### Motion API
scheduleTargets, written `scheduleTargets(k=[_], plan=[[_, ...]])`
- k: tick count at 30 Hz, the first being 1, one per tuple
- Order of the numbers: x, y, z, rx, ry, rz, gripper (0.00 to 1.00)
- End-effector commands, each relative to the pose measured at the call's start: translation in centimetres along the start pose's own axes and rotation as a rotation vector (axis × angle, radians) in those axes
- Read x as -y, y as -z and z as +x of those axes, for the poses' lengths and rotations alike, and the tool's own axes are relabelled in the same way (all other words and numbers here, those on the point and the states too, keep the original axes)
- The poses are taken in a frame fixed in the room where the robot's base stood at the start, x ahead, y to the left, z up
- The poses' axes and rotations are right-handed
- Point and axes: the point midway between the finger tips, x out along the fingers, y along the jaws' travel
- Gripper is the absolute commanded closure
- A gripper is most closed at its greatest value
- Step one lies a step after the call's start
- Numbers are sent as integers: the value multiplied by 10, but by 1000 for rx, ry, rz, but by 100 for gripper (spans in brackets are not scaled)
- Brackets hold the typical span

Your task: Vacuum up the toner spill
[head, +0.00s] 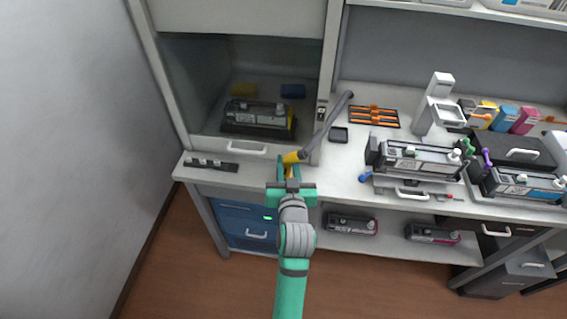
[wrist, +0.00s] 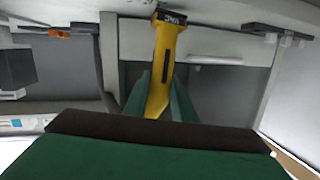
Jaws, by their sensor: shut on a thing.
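My gripper (head: 289,180) is shut on a yellow vacuum tool (head: 291,158) at the counter's front edge, below the right corner of the hood opening. In the wrist view the tool (wrist: 161,68) stands between my green fingers, with a dark end marked "VAC". In the head view a grey tube (head: 327,128) runs from the tool up and right over the counter. A black toner cartridge (head: 258,120) with a yellow label sits inside the hood (head: 175,92). I cannot make out a toner spill; the hood floor is partly hidden by the cartridge.
A dark strip (head: 211,164) lies on the front ledge. Right are an orange-tool tray (head: 373,116), a cartridge on a stand (head: 420,159) and several more cartridges.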

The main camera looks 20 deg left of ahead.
Motion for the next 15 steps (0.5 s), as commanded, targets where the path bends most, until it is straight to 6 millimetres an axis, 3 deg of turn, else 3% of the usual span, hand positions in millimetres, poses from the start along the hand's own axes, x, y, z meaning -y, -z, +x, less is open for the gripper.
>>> scheduleTargets(k=[15], plan=[[-20,1,-4,-1,-1,1,99]])
